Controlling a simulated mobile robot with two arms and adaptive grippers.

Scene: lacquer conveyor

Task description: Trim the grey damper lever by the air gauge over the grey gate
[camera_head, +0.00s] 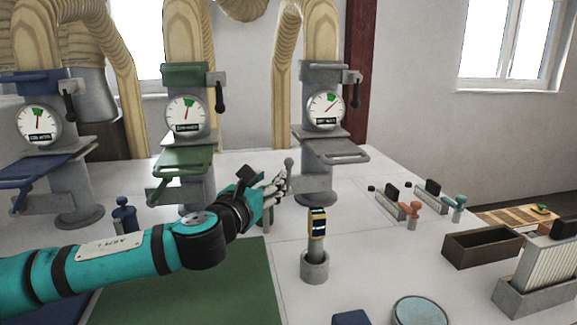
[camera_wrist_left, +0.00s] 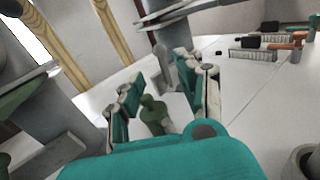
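The grey station's air gauge (camera_head: 325,109) is on the right-hand column; its red needle points up and right, beside the green sector at the top. The grey gate (camera_head: 337,152) is the flat plate below it. A grey lever (camera_head: 289,164) with a rounded upright end stands low at the column's left; an upright grey bar also shows in the left wrist view (camera_wrist_left: 163,70). My left gripper (camera_head: 279,185) is beside the lever in the head view. In the wrist view its fingers (camera_wrist_left: 165,98) are apart, with no object clearly gripped; contact with the lever cannot be told.
Green (camera_head: 186,112) and blue (camera_head: 38,125) stations stand to the left. A wooden-cased device (camera_head: 317,224) on a grey holder stands in front. A green knobbed object (camera_wrist_left: 152,112) shows beyond the fingers. A brown box (camera_head: 480,250) is at right.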

